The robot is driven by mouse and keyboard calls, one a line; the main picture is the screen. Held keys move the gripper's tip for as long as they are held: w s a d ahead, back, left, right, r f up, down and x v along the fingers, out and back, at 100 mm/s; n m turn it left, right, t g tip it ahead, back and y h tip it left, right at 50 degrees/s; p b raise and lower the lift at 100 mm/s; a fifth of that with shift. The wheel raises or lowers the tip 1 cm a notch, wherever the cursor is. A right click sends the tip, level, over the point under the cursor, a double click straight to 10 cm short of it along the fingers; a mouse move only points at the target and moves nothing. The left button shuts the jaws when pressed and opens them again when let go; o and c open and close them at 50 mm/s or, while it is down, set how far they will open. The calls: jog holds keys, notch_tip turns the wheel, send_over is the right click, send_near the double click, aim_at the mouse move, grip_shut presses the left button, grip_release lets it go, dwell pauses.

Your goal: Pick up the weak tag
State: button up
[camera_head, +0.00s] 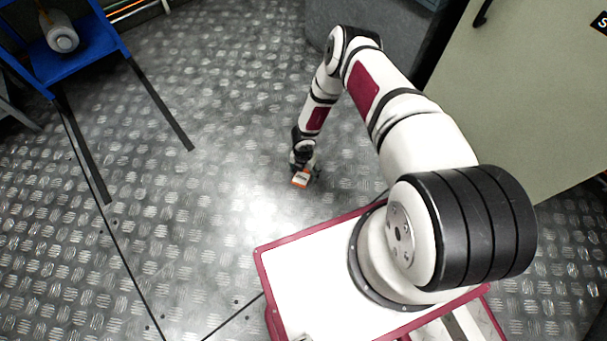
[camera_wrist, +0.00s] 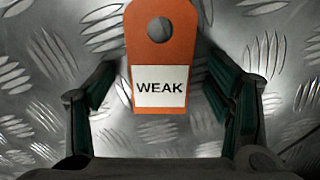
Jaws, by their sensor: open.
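The weak tag (camera_wrist: 160,50) is an orange tag with a round hole near its top and a white label reading "WEAK". In the wrist view it is upright in the picture, between the two fingers of my gripper (camera_wrist: 160,100), with a gap on both sides. My gripper is open. In the head view the tag (camera_head: 301,179) shows as a small orange and white patch at the end of my arm, low over the floor, beside my gripper (camera_head: 305,170). I cannot tell whether the tag touches the floor.
The metal tread-plate floor (camera_head: 220,150) is clear around my gripper. A blue stand (camera_head: 75,68) with a grey-white cylinder (camera_head: 62,38) is at the upper left. A pale green cabinet (camera_head: 535,100) stands at the right, and a grey box (camera_head: 420,30) at the top.

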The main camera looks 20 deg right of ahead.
aim_at(305, 176)
jog(key=c, duration=1.1)
jog(key=shift+r, duration=0.1)
jog(key=shift+r+p, duration=0.25)
jog(key=shift+p, duration=0.15)
jog(key=r+p, duration=0.1)
jog(key=r, duration=0.1)
jog(key=r+p, duration=0.1)
jog(key=p, duration=0.1)
jog(key=shift+s+d+r, duration=0.15)
jog(key=shift+s+r, duration=0.25)
jog(key=s+d+p, duration=0.1)
jog(key=s+p, duration=0.1)
jog(key=s, duration=0.2)
jog(key=s+d+p, duration=0.1)
jog(key=s+p, duration=0.2)
jog(key=s, duration=0.1)
jog(key=s+d+r+p, duration=0.1)
jog(key=s+p, duration=0.1)
jog(key=s, duration=0.3)
jog(key=shift+d+p, duration=0.1)
jog(key=shift+p, duration=0.25)
jog(key=shift+s+d, duration=0.25)
jog(key=shift+s, duration=0.65)
